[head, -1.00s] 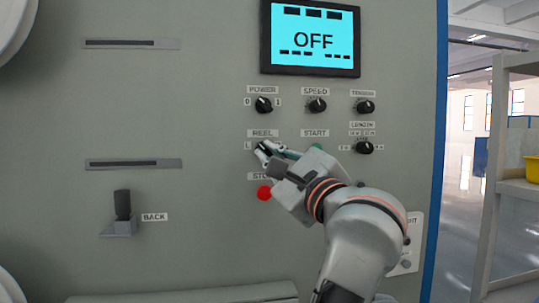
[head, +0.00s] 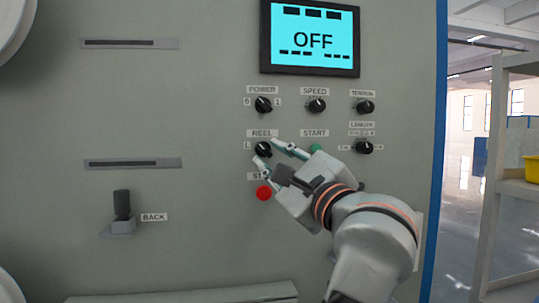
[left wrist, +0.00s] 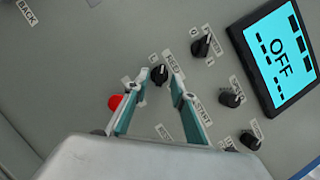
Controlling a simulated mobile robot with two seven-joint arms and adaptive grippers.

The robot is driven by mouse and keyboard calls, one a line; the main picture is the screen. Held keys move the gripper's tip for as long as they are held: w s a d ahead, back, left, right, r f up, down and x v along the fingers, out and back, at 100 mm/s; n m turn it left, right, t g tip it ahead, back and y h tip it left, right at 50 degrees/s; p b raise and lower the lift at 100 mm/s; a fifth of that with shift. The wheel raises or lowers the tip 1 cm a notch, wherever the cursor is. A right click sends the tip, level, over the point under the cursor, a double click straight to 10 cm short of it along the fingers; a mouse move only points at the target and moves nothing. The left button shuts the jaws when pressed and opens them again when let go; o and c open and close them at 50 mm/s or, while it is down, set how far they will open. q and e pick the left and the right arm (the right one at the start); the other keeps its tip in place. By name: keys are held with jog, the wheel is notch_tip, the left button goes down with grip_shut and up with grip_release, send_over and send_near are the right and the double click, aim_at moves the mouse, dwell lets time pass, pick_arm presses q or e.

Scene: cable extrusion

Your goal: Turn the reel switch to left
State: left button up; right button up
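The reel switch (head: 263,149) is a small black knob below the REEL label, with an "L" mark on its left. It also shows in the left wrist view (left wrist: 159,75). Which way its pointer faces is hard to tell. My left gripper (head: 267,151) is open, one fingertip above right of the knob and the other below left. In the left wrist view the two fingers (left wrist: 155,62) stand apart on either side of the knob, which shows between them. Whether they touch it cannot be told. My right gripper is not in view.
The POWER knob (head: 263,105) and SPEED knob (head: 317,105) sit above. The green START button (head: 316,148) is right of the fingers, and the red stop button (head: 264,193) is just below. A screen (head: 311,39) reads OFF. A lever (head: 122,206) marked BACK stands lower left.

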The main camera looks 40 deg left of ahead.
pick_arm(q)
jog(key=v, duration=0.6)
dwell(0.4)
